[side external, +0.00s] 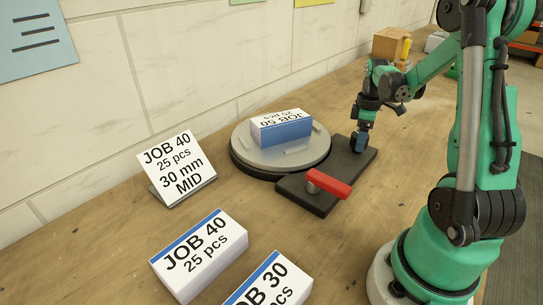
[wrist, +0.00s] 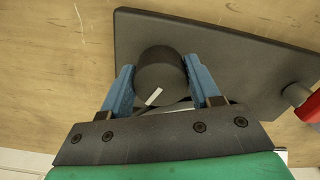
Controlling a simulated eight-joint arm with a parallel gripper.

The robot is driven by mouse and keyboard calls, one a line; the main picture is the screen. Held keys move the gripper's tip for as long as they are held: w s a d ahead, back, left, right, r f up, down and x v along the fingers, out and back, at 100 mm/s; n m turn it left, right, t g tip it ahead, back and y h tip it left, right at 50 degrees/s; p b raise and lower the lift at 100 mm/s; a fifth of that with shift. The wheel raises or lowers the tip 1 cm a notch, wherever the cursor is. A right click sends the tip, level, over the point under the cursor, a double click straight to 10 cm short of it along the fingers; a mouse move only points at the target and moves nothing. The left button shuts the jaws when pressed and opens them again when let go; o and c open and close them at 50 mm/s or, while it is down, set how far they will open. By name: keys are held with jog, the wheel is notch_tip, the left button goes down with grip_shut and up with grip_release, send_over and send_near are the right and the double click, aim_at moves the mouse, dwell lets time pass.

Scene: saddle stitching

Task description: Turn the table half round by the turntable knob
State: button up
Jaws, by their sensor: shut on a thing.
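The turntable (side external: 243,153) is a round grey disc on a dark base, left of my arm in the side view. A blue and white block labelled JOB 50 (side external: 285,131) lies on it, its label upside down in the picture. The turntable knob (wrist: 160,72) is a black cylinder with a white mark, at one end of a dark plate (wrist: 215,45). My gripper (wrist: 160,85) is shut on the knob, one blue finger on each side. In the side view my gripper (side external: 358,145) points down at the plate's far end and mostly hides the knob.
A red lever (side external: 328,183) stands on the near end of the dark plate. A JOB 40 sign (side external: 178,167) stands left of the turntable. JOB 40 (side external: 200,254) and JOB 30 (side external: 270,282) blocks lie in front. A cardboard box (side external: 390,43) stands at the back.

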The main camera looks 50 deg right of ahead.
jog(key=m, duration=0.4)
jog(key=shift+m, duration=0.4)
jog(key=m, duration=0.3)
jog(key=shift+a+m, duration=0.1)
jog(key=shift+m, duration=0.2)
jog(key=m, duration=0.7)
jog(key=shift+a, duration=0.1)
jog(key=m, duration=0.3)
jog(key=shift+w+m, duration=0.1)
jog(key=shift+m, duration=0.3)
jog(key=m, duration=0.4)
jog(key=shift+m, duration=0.3)
jog(key=m, duration=0.3)
jog(key=shift+w+m, duration=0.1)
jog(key=shift+m, duration=2)
